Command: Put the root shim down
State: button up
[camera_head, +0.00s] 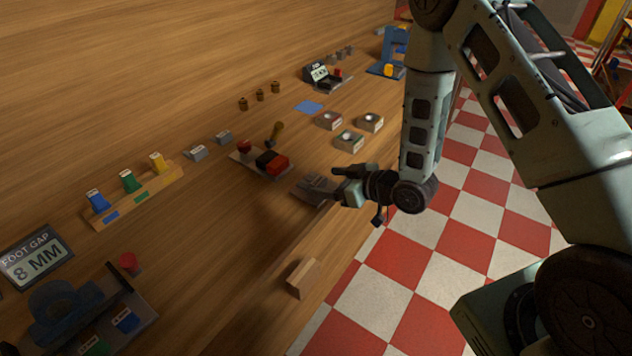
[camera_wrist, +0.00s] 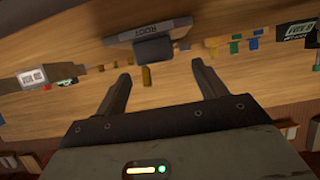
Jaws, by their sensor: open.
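My gripper (camera_wrist: 162,82) is open, its two dark fingers wide apart in the wrist view. In the head view my gripper (camera_head: 338,180) is low over the front edge of the wooden bench. A grey bar labelled ROOT (camera_wrist: 150,30) with a dark block in front shows beyond the fingertips in the wrist view. A small brass-coloured piece (camera_wrist: 147,77) shows in the gap between the fingers; I cannot tell its distance or whether it is the root shim. A dark flat piece (camera_head: 313,189) lies beside my gripper in the head view.
A board with red and black parts (camera_head: 264,162) lies left of my gripper. A rack (camera_head: 140,196) holds blue, green and yellow pieces. A wooden block (camera_head: 303,278) stands near the bench edge, and a FOOT GAP 8 MM sign (camera_head: 36,259) is far left. Bare bench (camera_head: 215,230) lies between.

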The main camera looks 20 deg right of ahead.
aim_at(317, 179)
jog(key=shift+d+p+x, duration=0.2)
jog(key=shift+p+x, duration=0.95)
jog(key=shift+x, duration=1.65)
jog(key=shift+f, duration=0.2)
jog(key=c, duration=1.1)
jog(key=shift+c, duration=0.2)
jog(key=shift+r, duration=0.15)
